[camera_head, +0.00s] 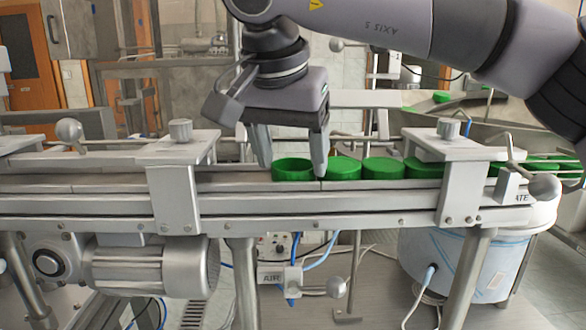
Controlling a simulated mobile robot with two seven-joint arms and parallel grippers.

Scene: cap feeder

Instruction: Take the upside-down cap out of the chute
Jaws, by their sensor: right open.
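Several green caps stand in a row in the metal chute (110,187). The leftmost cap (292,175) shows an open hollow top, so it is upside down. The cap to its right (345,168) and the following ones show closed tops. My right gripper (292,172) comes down from above with its fingers apart, one at the left side of the upside-down cap and one at its right, in front of the gap to the neighbouring cap. I cannot tell whether the fingers touch the cap. My left gripper is not in view.
A metal bracket (175,185) spans the chute on the left, and another (455,175) on the right covers part of the cap row. Guide rails run along the chute. The chute is empty left of the upside-down cap. A white round feeder bowl (450,265) stands below right.

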